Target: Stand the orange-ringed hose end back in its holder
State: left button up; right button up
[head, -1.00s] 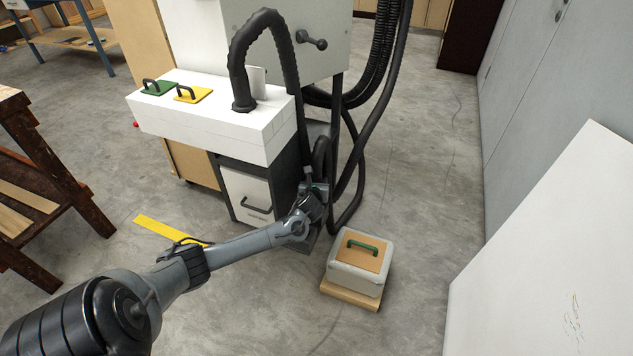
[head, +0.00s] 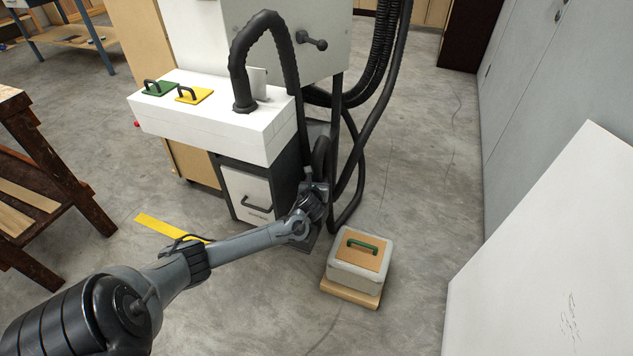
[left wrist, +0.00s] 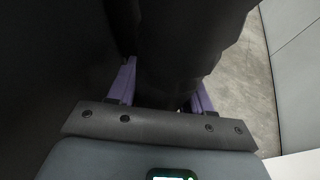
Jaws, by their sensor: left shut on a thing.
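My left gripper (head: 318,186) is low beside the machine's lower right side, and its fingertips are hard to make out in the head view. In the left wrist view its two purple fingers (left wrist: 163,88) are either side of a thick black hose (left wrist: 175,50), which they grip. The black hose (head: 321,155) also shows just above the gripper in the head view. No orange ring shows in any view; it may be hidden. I cannot make out which part is its holder. My right gripper is not in view.
Several hoses hang behind. A grey box (head: 355,280) stands right of my gripper. Open floor lies beyond it, before grey cabinets.

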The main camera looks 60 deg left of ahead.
pick_arm(q)
jog(key=shift+f, duration=0.2)
dwell(0.5)
jog(key=shift+f+b, duration=0.65)
jog(key=shift+f, duration=0.45)
jog(key=shift+f, duration=0.1)
jog(key=shift+f, duration=0.6)
jog(key=shift+f+b, duration=0.2)
jog(key=shift+b, duration=0.1)
jog(key=shift+f+b, duration=0.45)
jog(key=shift+f, duration=0.4)
jog(key=o, duration=1)
jog(key=shift+r, duration=0.1)
